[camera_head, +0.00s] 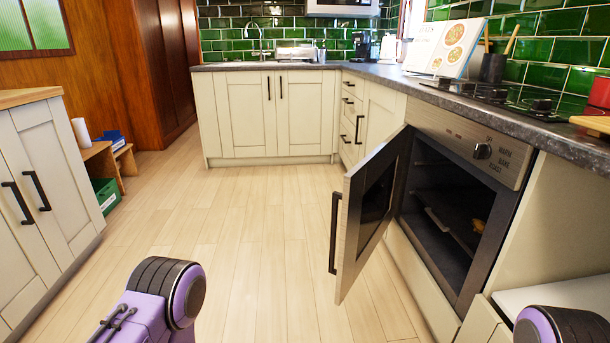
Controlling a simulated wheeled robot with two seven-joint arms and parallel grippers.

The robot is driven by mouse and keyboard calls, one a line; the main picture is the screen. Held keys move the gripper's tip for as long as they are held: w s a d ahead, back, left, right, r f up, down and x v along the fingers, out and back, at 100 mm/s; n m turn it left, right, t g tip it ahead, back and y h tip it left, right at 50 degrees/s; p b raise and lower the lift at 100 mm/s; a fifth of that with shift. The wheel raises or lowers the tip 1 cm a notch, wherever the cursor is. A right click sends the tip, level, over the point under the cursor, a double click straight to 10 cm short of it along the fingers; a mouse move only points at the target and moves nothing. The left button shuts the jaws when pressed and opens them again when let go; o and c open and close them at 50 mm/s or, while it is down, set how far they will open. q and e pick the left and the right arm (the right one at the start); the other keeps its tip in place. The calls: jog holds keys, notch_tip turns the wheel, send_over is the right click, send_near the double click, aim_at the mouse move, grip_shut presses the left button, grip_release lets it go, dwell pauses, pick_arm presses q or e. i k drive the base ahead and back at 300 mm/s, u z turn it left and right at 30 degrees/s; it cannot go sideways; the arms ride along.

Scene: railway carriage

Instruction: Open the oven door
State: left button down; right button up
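The oven (506,158) is built into the cabinets on the right, under the hob. Its door (353,218) is hinged on its left side and stands open well away from the frame, with a dark vertical handle (335,233) on its outer edge. The oven inside (442,225) is dark, with a rack and a small brownish thing on it. Purple and black parts of my arms show at the bottom left and bottom right. Neither of my grippers is in the picture.
The wooden floor (240,230) is clear in the middle. White cabinets (48,185) stand at the left, and more cabinets (240,112) stand at the back. The stone worktop (395,82) carries a recipe stand (445,48) and a pot of utensils (493,66). A green box (106,195) sits by the left cabinets.

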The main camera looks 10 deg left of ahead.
aim_at(369, 196)
jog(key=u, duration=0.9)
jog(key=i, duration=0.55)
jog(key=z, duration=1.2)
